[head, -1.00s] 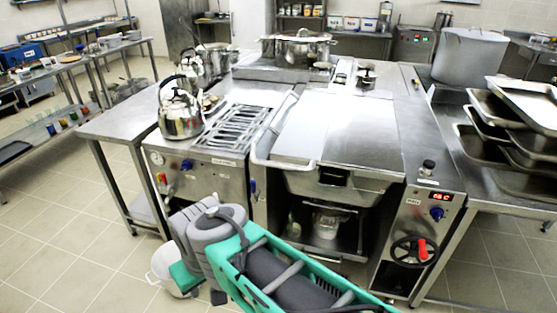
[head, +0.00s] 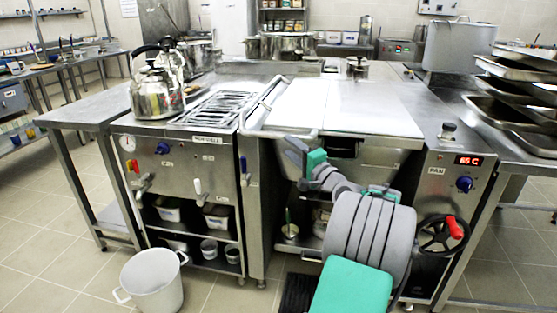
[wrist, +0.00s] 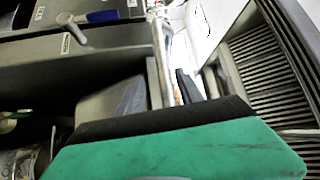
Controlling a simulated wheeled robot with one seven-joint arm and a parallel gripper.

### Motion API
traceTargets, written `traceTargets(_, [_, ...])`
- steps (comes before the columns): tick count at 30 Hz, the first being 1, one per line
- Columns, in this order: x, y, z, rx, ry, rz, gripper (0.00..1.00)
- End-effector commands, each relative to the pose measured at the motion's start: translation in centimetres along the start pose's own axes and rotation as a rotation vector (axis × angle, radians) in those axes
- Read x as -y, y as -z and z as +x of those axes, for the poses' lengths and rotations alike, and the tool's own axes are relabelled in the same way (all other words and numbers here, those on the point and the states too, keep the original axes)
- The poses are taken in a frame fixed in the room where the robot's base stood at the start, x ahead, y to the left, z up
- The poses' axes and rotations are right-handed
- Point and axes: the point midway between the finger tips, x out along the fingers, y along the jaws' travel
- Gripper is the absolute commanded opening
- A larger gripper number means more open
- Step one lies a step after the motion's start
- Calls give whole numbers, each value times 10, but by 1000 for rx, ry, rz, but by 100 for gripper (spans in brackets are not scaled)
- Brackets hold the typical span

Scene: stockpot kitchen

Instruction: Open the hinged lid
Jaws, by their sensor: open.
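The hinged lid (head: 372,108) is a flat pale metal plate lying shut on the tilting pan in the head view. Its tubular handle bar (head: 272,134) runs along its left side and bends across the front left corner. My gripper (head: 297,150) is at the front part of this bar, just below it. It is open, with nothing held. In the wrist view the bar (wrist: 160,52) runs up between dark finger parts of my gripper (wrist: 167,92). Whether they touch the bar, I cannot tell. My arm hides part of the pan's front.
A kettle (head: 158,92) stands left of the grill grate (head: 215,106). The pan's control panel has a red-handled wheel (head: 445,234) at right. Trays (head: 515,85) are stacked on the right table. A white pot (head: 153,282) stands on the floor at left.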

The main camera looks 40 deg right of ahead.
Motion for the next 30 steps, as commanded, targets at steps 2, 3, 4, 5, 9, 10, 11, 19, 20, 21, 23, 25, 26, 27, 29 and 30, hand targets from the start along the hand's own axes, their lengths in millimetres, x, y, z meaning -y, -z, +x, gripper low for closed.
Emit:
traceTargets(2, [2,4,4,-5,15,9,43])
traceTargets(3, [4,3,10,-3,16,9,43])
traceTargets(4, [4,2,16,-1,16,8,43])
traceTargets(5, [4,2,22,-1,16,6,43])
traceTargets(9, [4,1,50,1,14,6,43])
traceTargets(10, [4,1,55,0,13,6,43])
traceTargets(11, [4,2,60,0,13,6,43])
traceTargets(19, [5,2,77,-3,11,5,43])
traceTargets(20, [5,2,77,-3,11,5,43])
traceTargets(21, [5,2,77,-3,11,5,43])
traceTargets(23, [5,2,77,-3,11,5,43])
traceTargets(25, [5,2,77,-3,11,5,37])
traceTargets(26, [5,2,77,-3,11,5,35])
traceTargets(27, [5,2,77,-3,11,5,32])
traceTargets(29, [5,2,77,-3,11,5,27])
traceTargets(30, [5,2,77,-3,11,5,24])
